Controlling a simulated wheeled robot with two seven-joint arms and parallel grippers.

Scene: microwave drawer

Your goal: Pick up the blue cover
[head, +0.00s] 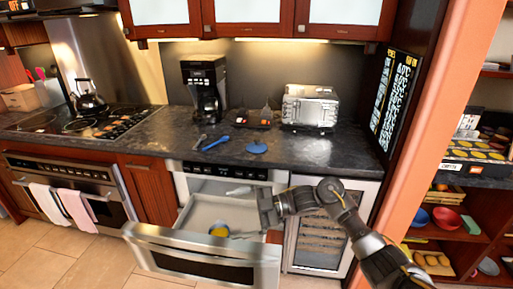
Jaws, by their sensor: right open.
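The blue cover (257,148) looks like a flat round blue disc. It lies on the dark countertop (300,150), above the open drawer and left of the toaster. My right gripper (266,210) is at the right side of the open microwave drawer (200,213), lower than the countertop and apart from the blue cover. It is open; its fingers are small and hard to make out. My left gripper is not in view.
A blue utensil (215,143) lies left of the cover. A coffee maker (205,88) and a silver toaster (310,107) stand behind. An orange post (440,110) stands right.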

